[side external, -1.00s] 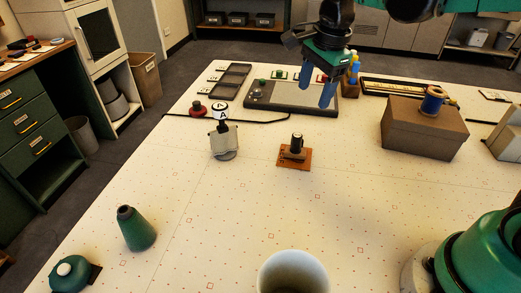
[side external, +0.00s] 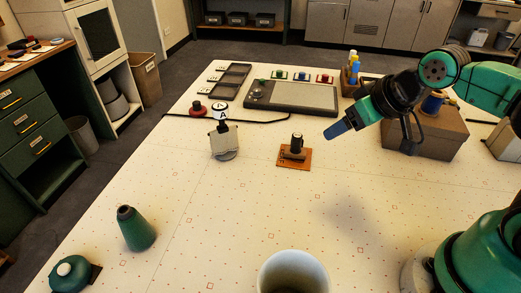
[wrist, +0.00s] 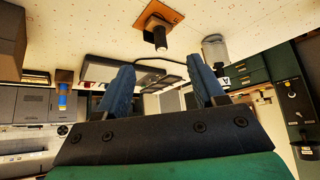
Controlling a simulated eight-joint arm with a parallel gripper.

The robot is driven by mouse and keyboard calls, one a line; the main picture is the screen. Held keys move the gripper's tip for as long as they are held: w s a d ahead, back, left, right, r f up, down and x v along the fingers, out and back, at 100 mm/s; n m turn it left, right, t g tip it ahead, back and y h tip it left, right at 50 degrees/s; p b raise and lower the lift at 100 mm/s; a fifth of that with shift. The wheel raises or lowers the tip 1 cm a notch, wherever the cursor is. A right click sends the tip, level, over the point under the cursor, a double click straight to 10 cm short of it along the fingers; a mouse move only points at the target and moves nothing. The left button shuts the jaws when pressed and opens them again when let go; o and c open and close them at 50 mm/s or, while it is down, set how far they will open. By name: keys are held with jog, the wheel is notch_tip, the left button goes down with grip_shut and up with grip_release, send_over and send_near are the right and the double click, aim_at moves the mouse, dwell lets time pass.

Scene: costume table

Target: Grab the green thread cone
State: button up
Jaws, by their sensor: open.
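The green thread cone (side external: 136,229) stands upright on the white table at the near left in the side view, with a dark tip. My gripper (side external: 337,130) is above the table right of centre, its blue fingers pointing left. It is well to the right of the cone and apart from it. In the wrist view my gripper (wrist: 160,88) shows two blue fingers spread apart with nothing between them. The cone is not visible in the wrist view.
A green round object with a white knob (side external: 70,272) sits near the cone. A white cup (side external: 293,272) stands at the front edge. A stamp-like item on an orange base (side external: 294,156) and a small stand (side external: 223,141) are mid-table. A brown box (side external: 440,135) is behind my arm.

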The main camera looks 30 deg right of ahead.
dwell(0.3)
jog(key=shift+o, duration=1.3)
jog(key=n+g+y, duration=0.2)
jog(key=n+y, duration=0.8)
jog(key=n, duration=0.1)
send_near(132, 211)
jog(key=w+d, duration=0.2)
jog(key=w, duration=0.3)
jog(key=a+f+n+y, duration=0.1)
jog(key=a, duration=0.1)
jog(key=s+a+f+n+y, duration=0.1)
jog(key=a, duration=0.1)
jog(key=a+f+n+g, duration=0.1)
jog(key=a+f, duration=0.1)
jog(key=shift+s+a+f+n+y, duration=0.1)
jog(key=shift+s+a+n+y, duration=0.2)
jog(key=shift+s+a+y, duration=0.1)
jog(key=shift+a+f+g, duration=0.2)
jog(key=shift+a+g, duration=0.05)
jog(key=shift+g, duration=0.05)
jog(key=shift+x, duration=2.7)
